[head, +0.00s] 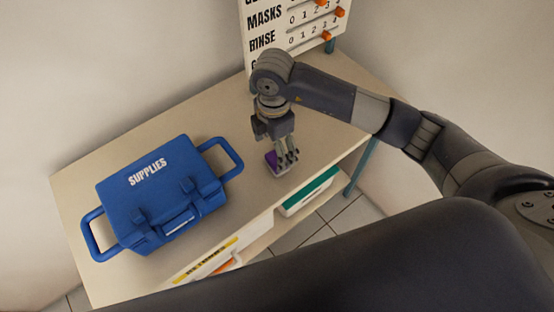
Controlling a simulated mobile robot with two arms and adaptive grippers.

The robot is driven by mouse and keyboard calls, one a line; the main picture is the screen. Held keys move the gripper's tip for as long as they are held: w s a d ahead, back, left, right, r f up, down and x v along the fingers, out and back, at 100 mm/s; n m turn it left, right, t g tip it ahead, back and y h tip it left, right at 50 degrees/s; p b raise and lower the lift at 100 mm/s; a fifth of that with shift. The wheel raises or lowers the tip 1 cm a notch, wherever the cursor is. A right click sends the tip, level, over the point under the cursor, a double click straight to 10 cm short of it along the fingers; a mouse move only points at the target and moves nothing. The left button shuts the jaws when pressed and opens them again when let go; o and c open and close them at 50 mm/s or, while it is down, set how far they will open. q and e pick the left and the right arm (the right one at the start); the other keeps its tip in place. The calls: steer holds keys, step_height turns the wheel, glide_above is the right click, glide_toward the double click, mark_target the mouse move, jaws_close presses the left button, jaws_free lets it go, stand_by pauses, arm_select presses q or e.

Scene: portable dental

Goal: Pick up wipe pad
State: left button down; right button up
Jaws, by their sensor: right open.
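The wipe pad seems to be the small purple item (271,159) on the tabletop near the front edge, partly hidden by my right gripper. My right gripper (287,164) points down directly over it, with its fingertips at or just above the pad. The right gripper is open, and I cannot tell whether its fingers touch the pad. My left gripper does not show in the head view.
A blue supplies case (165,190) with side handles sits on the table (210,120) left of the gripper. A counting board (290,30) stands at the back. A green-and-white box (308,192) is on the shelf below. The tabletop between case and board is clear.

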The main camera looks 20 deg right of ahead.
mark_target(270, 159)
steer(key=f, duration=0.1)
steer(key=f+p, duration=0.1)
steer(key=f, duration=0.2)
steer(key=shift+s+d+f+p, duration=0.25)
steer(key=shift+d+f+p, duration=0.05)
steer(key=shift+f+p, duration=0.1)
steer(key=shift+f, duration=0.45)
steer(key=shift+c, duration=0.3)
steer(key=c, duration=1)
